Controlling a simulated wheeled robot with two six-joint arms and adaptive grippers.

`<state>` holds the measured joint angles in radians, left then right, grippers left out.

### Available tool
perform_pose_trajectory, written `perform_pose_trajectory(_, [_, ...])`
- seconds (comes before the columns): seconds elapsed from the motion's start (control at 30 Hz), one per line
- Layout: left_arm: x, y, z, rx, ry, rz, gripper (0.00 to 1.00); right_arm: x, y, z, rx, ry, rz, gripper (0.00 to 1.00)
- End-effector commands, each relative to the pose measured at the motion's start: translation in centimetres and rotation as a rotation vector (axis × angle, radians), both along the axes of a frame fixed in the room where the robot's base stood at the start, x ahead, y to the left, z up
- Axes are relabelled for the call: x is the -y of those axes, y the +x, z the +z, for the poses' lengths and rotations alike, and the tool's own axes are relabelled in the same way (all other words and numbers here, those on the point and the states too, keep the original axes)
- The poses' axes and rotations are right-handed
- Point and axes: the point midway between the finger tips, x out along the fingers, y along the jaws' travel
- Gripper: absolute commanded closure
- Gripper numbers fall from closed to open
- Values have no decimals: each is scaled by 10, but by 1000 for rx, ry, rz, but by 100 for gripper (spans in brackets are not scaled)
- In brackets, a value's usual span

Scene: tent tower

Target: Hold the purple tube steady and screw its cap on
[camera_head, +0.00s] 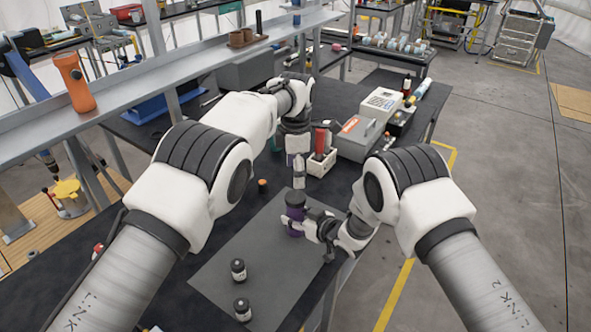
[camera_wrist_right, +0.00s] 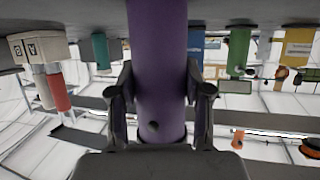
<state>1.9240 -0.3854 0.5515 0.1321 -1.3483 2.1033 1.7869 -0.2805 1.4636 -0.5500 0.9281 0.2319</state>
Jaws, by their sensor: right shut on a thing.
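The purple tube (camera_head: 295,214) stands upright near the right edge of the grey mat (camera_head: 240,240). A dark top shows on it at its upper end; I cannot tell whether this is the cap. My right gripper (camera_head: 303,226) is shut around the tube from the right side. In the right wrist view the purple tube (camera_wrist_right: 160,70) runs between the two fingers of that gripper (camera_wrist_right: 160,95). My left gripper (camera_head: 299,174) points down above and behind the tube, apart from it. Whether its fingers are open or hold something is unclear.
Dark bottles with pale labels (camera_head: 238,270) stand on the mat at the front. A small orange-topped item (camera_head: 262,186) is left of the tube. A white box (camera_head: 322,163) with a red item and a grey case (camera_head: 358,138) stand behind. The mat's left part is clear.

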Motion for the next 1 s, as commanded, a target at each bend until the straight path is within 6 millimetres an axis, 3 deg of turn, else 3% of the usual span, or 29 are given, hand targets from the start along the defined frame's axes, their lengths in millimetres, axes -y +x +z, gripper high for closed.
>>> perform_pose_trajectory(0.17, [0, 0, -9, -1, 0, -1, 23, 0, -3, -5, -10, -4, 0, 100])
perform_pose_trajectory(0.6, [0, 0, -75, -1, 0, -1, 23, 0, -2, -4, -8, -4, 0, 100])
perform_pose_trajectory(0.97, [0, 0, -81, 1, -1, -1, 23, 0, -2, -4, -7, -4, 0, 100])
perform_pose_trajectory(1.0, [0, 0, -81, 0, 0, -1, 37, 0, -2, -4, -7, -4, 0, 100])
